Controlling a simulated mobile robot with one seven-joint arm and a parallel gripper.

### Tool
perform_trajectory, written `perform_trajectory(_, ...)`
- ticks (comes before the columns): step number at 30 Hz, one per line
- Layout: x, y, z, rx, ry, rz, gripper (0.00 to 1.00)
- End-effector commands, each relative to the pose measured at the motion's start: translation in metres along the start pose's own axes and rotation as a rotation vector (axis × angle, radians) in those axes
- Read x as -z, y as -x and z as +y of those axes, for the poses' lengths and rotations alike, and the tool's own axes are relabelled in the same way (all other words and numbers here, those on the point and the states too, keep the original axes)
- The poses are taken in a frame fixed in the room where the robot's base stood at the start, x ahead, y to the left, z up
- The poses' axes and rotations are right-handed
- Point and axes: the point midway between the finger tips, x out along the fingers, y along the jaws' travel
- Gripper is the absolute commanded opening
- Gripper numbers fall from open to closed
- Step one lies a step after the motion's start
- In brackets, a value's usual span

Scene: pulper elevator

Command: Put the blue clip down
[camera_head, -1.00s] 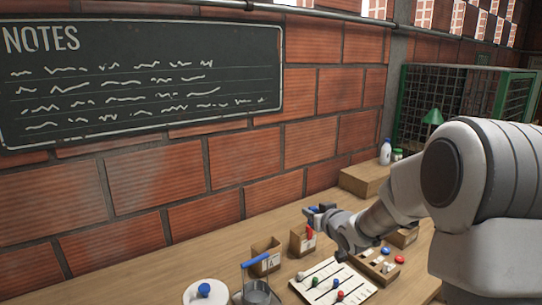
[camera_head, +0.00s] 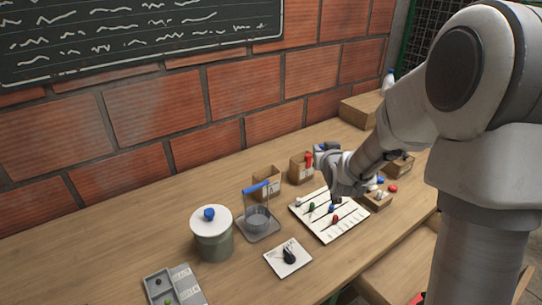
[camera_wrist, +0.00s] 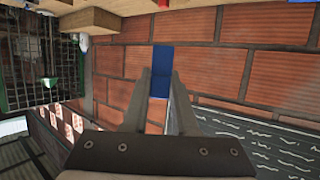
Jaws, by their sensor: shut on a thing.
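My gripper (camera_wrist: 159,82) is shut on the blue clip (camera_wrist: 161,62), a flat blue bar that stands between the two fingertips in the wrist view. In the head view my gripper (camera_head: 326,155) is over the back of the table, just right of a small cardboard box (camera_head: 297,175) with a red piece (camera_head: 308,160) at it. The blue clip (camera_head: 320,147) shows only as a small blue patch there, partly hidden by the gripper. It appears to be held above the table.
A white board (camera_head: 305,222) with several coloured pegs lies in front of my gripper. Another cardboard box (camera_head: 266,186), a blue-handled stand (camera_head: 262,228), a lidded pot (camera_head: 214,245), a white tile (camera_head: 273,260) and a grey tray (camera_head: 190,292) stand left. A wooden block (camera_head: 378,202) is right.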

Motion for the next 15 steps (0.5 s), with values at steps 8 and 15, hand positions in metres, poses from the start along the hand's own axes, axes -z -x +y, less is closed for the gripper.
perform_trajectory(8,0.007,-0.025,-0.010,0.102,0.039,0.001,0.00)
perform_trajectory(15,0.010,-0.043,-0.019,0.200,0.074,0.000,0.00)
